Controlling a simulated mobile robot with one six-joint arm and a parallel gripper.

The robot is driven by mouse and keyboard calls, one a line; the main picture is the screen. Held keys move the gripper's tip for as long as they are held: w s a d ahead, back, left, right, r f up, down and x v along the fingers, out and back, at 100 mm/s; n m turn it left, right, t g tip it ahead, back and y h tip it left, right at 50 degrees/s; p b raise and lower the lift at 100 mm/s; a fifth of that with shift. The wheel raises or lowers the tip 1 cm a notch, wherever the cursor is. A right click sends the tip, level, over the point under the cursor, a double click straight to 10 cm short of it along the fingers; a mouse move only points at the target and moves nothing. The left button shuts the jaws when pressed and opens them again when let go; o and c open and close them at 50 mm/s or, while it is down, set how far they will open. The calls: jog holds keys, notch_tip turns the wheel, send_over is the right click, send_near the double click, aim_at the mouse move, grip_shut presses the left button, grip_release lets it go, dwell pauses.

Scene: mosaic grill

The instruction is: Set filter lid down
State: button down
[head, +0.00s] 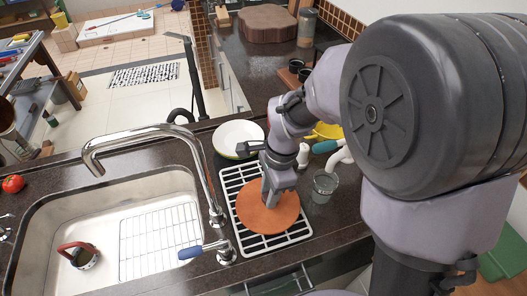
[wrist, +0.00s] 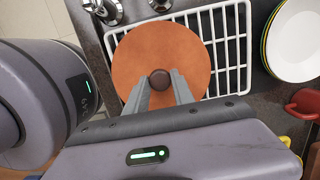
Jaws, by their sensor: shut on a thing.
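The filter lid is a round orange-brown disc (head: 268,214) over the white wire rack (head: 236,178) beside the sink. My gripper (head: 270,197) points down at the lid. In the wrist view my gripper's fingers (wrist: 160,86) are shut on the knob. I cannot tell whether the lid touches the rack or hangs just above it.
A steel sink (head: 150,235) with a tall faucet (head: 150,135) lies left of the rack. White plates (head: 238,138) stand behind it. A clear glass (head: 324,186) stands close on the right. A red-handled item (head: 80,253) lies in the sink.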

aim_at(266, 197)
jog(key=shift+w+a+f+b, duration=0.3)
jog(key=shift+w+f, duration=0.1)
jog(key=shift+w, duration=0.35)
notch_tip(266, 197, down, 3)
jog(key=shift+f+b, duration=0.1)
jog(key=shift+b, duration=0.75)
jog(key=shift+r, duration=0.2)
jog(key=c, duration=1.5)
grip_release()
jog(key=shift+f, duration=0.2)
jog(key=o, duration=0.4)
